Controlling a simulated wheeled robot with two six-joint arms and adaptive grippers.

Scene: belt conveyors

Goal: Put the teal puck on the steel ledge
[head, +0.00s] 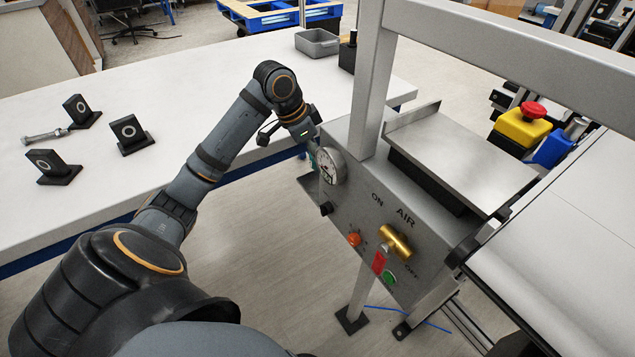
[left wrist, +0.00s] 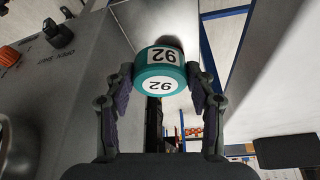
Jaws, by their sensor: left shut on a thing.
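The teal puck (left wrist: 160,76) has white labels reading 92. It sits between the fingertips of my left gripper (left wrist: 160,78), which is shut on it in the left wrist view. In the head view my left gripper (head: 311,150) is beside the pressure gauge, at the left end of the grey air panel; its fingers and the puck are mostly hidden there. A brushed steel plate (head: 465,155) with a raised back edge lies on top of the panel box. A thin grey plate (head: 306,192) juts out low at the panel's left. My right gripper is out of view.
The air panel carries a gauge (head: 331,167), an orange knob (head: 354,240) and a brass valve (head: 396,241). A grey frame post (head: 371,80) rises behind it. The white table (head: 215,85) holds black brackets, a bolt and a grey bin (head: 317,42). A belt conveyor (head: 560,245) is at right.

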